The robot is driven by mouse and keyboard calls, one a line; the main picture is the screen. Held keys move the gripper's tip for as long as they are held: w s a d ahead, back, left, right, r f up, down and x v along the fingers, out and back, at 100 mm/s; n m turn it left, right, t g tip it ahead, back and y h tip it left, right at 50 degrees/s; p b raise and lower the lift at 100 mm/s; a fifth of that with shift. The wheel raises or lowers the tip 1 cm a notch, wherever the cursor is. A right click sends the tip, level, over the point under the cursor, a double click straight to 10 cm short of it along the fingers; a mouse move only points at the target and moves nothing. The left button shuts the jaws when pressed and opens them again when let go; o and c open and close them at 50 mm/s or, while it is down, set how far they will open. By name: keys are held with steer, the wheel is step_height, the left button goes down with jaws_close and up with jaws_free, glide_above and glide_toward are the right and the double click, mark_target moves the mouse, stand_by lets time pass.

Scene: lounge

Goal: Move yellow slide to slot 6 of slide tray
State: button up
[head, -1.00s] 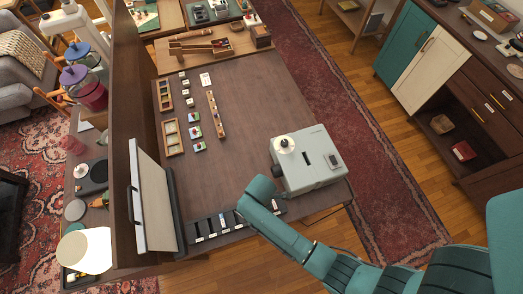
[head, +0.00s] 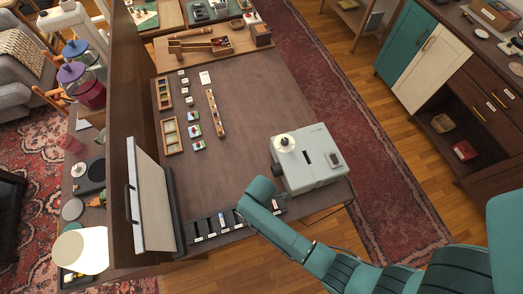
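A dark slotted tray, which looks like the slide tray (head: 206,228), lies along the table's near edge, with small white labels on its front. A small pale upright piece (head: 221,217) shows in one of its middle slots; its colour is too small to tell. I cannot pick out a yellow slide for certain. My teal arm comes in from the lower right and its end covers the right part of the tray. My gripper is hidden behind the arm, so its fingers and anything in them do not show.
A grey-green box-shaped machine (head: 312,172) with a white knob stands right of my arm. A white panel with a handle (head: 150,195) stands at the left edge. Wooden trays (head: 171,136), small blocks and a wooden strip (head: 214,113) lie farther back. The table's middle is clear.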

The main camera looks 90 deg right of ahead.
steer(key=shift+f, duration=0.45)
steer(key=o, duration=1.2)
steer(key=shift+o, duration=0.2)
steer(key=shift+r, duration=0.1)
step_height(320, 180, up, 6)
steer(key=p, duration=0.6)
